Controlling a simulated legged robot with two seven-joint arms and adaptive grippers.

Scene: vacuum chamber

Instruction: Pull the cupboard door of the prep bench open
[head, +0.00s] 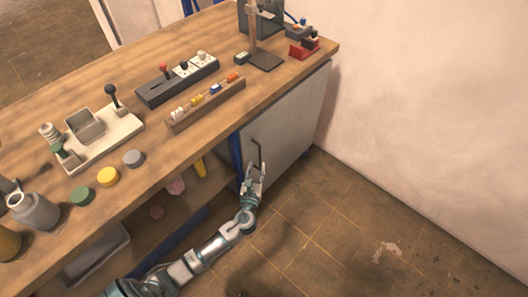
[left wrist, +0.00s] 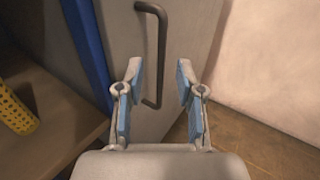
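The grey cupboard door (head: 290,125) closes the right end of the prep bench (head: 100,105), under the wooden top, and looks shut. Its dark bar handle (head: 258,152) stands upright near the door's left edge. My left gripper (head: 255,172) is at the lower part of the handle. In the left wrist view the gripper (left wrist: 157,88) is open, and the handle (left wrist: 160,55) runs down between its two blue-padded fingers without visible contact. The door (left wrist: 190,40) fills the background there. My right gripper is not in view.
Left of the door are open shelves with a grey bin (head: 97,262) and a yellow object (left wrist: 15,110). A blue post (left wrist: 88,50) borders the door. The bench top holds several fixtures and pucks. A pale wall (head: 430,120) stands right; the tiled floor (head: 330,230) before the door is clear.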

